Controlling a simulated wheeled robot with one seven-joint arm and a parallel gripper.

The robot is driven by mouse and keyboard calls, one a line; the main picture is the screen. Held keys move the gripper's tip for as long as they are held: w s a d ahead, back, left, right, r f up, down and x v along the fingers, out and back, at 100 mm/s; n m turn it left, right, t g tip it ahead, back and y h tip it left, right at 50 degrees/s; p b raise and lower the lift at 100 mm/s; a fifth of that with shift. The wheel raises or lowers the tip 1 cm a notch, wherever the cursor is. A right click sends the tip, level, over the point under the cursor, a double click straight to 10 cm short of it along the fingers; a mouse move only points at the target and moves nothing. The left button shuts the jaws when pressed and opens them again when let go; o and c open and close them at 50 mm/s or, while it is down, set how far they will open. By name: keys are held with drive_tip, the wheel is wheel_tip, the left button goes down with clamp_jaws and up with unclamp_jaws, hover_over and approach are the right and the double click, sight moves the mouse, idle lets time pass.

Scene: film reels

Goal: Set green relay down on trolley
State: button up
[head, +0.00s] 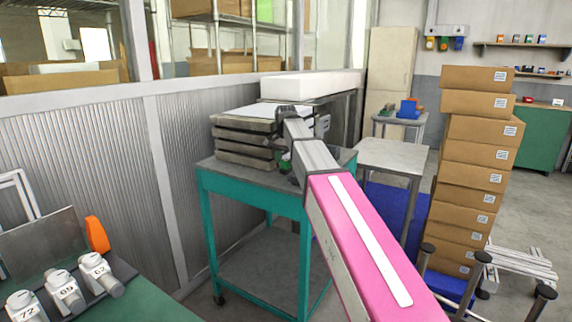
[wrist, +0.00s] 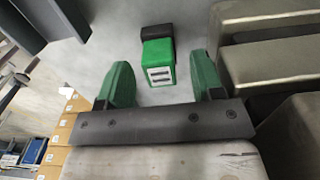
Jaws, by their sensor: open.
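The green relay (wrist: 158,60), with a black end and a white label with dark marks, appears on the grey trolley top in the wrist view. My gripper (wrist: 160,66) is open, with one green finger on each side of the relay and a visible gap to both. The trolley (head: 254,201) has a teal frame, a grey top and a lower shelf in the head view. My gripper is at its top there, mostly hidden by my pink arm. The relay cannot be made out clearly in the head view.
A stack of grey slabs (head: 243,146) stands on the trolley's left part and is close to the gripper in the wrist view (wrist: 270,62). A corrugated partition (head: 85,165) is at the left. A tall stack of cardboard boxes (head: 478,150) and a grey table (head: 392,157) are at the right.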

sight(287, 160)
wheel_tip(287, 160, up, 10)
drive_tip(key=shift+r, duration=0.15)
drive_tip(key=shift+d, duration=0.1)
idle(0.4)
